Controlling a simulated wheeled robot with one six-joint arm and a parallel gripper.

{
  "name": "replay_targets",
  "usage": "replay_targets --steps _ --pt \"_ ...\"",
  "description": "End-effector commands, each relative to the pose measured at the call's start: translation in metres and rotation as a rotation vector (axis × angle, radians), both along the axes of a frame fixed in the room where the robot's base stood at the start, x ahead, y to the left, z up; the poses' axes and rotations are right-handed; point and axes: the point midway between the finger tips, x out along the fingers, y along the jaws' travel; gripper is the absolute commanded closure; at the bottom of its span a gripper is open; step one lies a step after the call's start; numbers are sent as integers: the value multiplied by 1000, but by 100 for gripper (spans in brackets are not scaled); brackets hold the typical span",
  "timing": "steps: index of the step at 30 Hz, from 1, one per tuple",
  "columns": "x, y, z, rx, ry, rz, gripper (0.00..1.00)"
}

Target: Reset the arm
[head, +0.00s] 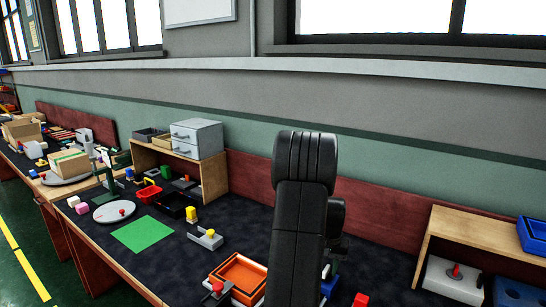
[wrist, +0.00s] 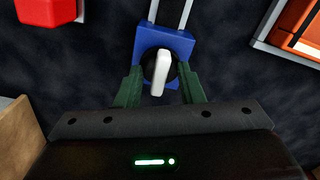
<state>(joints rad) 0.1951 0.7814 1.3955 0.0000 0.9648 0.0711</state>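My gripper (wrist: 160,83) shows in the wrist view with its two green fingers spread apart. A blue block-like part (wrist: 163,40) with a white lever (wrist: 161,72) on it lies ahead of and between the fingertips. There is a visible gap between the white lever and each finger. I cannot tell whether the fingers touch the blue part. In the head view my black arm rises in front of the bench and hides the gripper; a piece of something blue (head: 329,282) shows just right of the arm.
An orange tray (head: 239,273) stands left of my arm, and a red block (head: 361,300) lies to its right. A wooden shelf (head: 485,229) stands at the right. A grey drawer box (head: 197,139) sits on another shelf further left. Dark bench top is clear behind the arm.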

Motion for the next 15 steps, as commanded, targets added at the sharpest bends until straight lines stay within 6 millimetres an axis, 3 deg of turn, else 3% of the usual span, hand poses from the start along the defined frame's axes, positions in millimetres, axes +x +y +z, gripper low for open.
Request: replay_targets --steps 15 --pt "0 0 1 0 1 407 65"
